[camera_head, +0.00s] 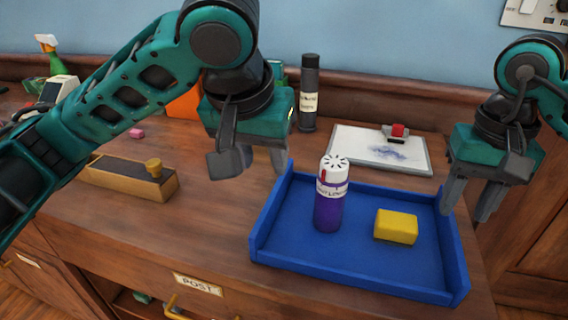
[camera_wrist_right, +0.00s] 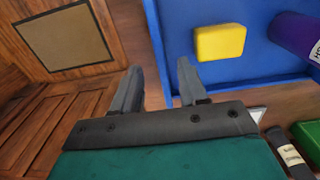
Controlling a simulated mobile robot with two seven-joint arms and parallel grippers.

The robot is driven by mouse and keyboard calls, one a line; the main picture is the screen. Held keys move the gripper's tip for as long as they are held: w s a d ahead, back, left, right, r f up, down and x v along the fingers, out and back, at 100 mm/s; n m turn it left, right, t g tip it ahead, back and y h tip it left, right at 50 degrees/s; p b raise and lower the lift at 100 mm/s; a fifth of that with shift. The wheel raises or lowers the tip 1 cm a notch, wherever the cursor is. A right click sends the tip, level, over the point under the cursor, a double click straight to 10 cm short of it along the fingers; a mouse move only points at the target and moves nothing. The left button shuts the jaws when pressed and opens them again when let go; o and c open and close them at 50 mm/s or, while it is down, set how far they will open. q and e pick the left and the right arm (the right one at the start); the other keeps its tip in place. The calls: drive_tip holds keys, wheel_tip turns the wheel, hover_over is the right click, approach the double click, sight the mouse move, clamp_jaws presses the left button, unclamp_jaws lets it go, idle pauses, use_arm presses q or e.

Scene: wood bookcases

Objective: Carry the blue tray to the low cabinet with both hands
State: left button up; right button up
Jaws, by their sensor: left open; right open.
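The blue tray (camera_head: 290,246) rests on the wooden cabinet top near its front right corner. A purple shaker with a white cap (camera_head: 329,196) stands upright in it, and a yellow block (camera_head: 396,226) lies to its right. My left gripper (camera_head: 247,163) is open above the tray's left rear corner, apart from it as far as I can see.
A whiteboard with an eraser (camera_head: 350,150) lies behind the tray, and a dark bottle (camera_head: 309,95) stands at the back. A wooden box (camera_head: 120,178) lies at left. The cabinet top has free room left of the tray; its right edge is close.

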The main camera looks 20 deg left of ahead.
drive_tip(key=shift+r, duration=2.65)
